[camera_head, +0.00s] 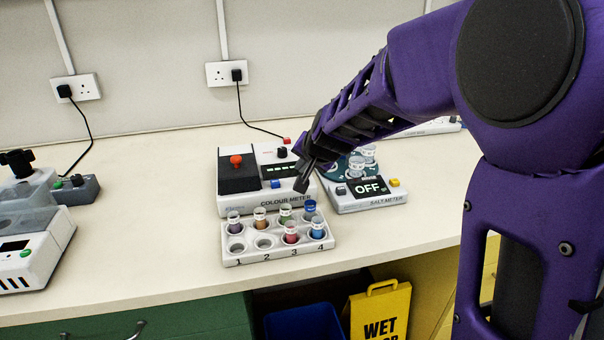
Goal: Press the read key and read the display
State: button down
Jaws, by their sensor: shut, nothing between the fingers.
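The colour meter (233,204) stands on the bench, white with a black lid (238,178) that has a red knob. Its small dark display (279,170) shows a row of pale dashes. A blue key (275,184) sits below the display, and a black knob (282,152) and a red button (287,141) sit above it. No label on the blue key is legible. My gripper (302,184) is shut and empty, pointing down at the meter's right front, just right of the blue key. Whether it touches the meter cannot be told. My gripper and wrist hide the meter's right side.
A white rack (262,258) numbered 1 to 4 holds several capped vials in front of the meter. The salt meter (369,202), reading OFF, stands close on the right. Another device (35,245) is at the left. Bare bench (150,200) lies between. A yellow wet-floor sign (380,310) stands below.

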jog(key=shift+r, duration=0.15)
notch_tip(320, 180, up, 6)
jog(key=p, duration=0.5)
dwell(0.7)
